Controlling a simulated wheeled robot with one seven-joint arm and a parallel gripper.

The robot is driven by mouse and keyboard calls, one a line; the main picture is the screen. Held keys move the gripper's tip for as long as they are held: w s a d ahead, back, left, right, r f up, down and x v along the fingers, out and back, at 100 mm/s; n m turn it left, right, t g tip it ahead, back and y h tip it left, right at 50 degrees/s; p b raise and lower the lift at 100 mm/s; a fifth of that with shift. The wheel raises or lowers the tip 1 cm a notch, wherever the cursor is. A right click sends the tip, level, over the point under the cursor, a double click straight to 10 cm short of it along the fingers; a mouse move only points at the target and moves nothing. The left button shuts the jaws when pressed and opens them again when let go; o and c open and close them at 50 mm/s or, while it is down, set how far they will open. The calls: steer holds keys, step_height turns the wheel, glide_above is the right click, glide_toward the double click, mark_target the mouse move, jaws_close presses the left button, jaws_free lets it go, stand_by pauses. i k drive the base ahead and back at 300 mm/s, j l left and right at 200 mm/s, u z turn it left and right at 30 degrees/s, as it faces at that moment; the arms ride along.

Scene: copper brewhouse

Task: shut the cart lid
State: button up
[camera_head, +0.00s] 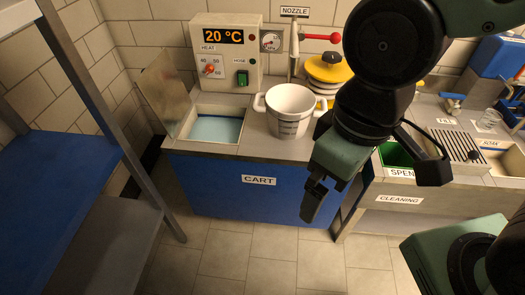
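The cart (226,193) is a blue cabinet with a grey top and a label reading CART. Its lid (166,92) is a metal panel standing raised at the left edge of an opening in the top. Pale blue liquid (215,129) shows in that opening. My gripper (312,200) hangs in front of the cart's right part, pointing down, well to the right of the lid and apart from it. Its dark fingers overlap in this view, so its opening is unclear. I see nothing held in it.
A white two-handled pot (289,108) stands on the cart top, right of the opening. Behind are a control box (226,50) reading 20 °C and a nozzle with a red handle (322,37). A blue shelf (55,180) is at left. The cleaning counter (400,198) is at right. Tiled floor in front is clear.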

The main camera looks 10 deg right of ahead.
mark_target(160, 84)
steer(key=i+j, duration=0.4)
steer(key=j, duration=0.15)
steer(key=i+j+u, duration=0.15)
steer(key=i+j, duration=0.25)
steer(key=j, duration=0.15)
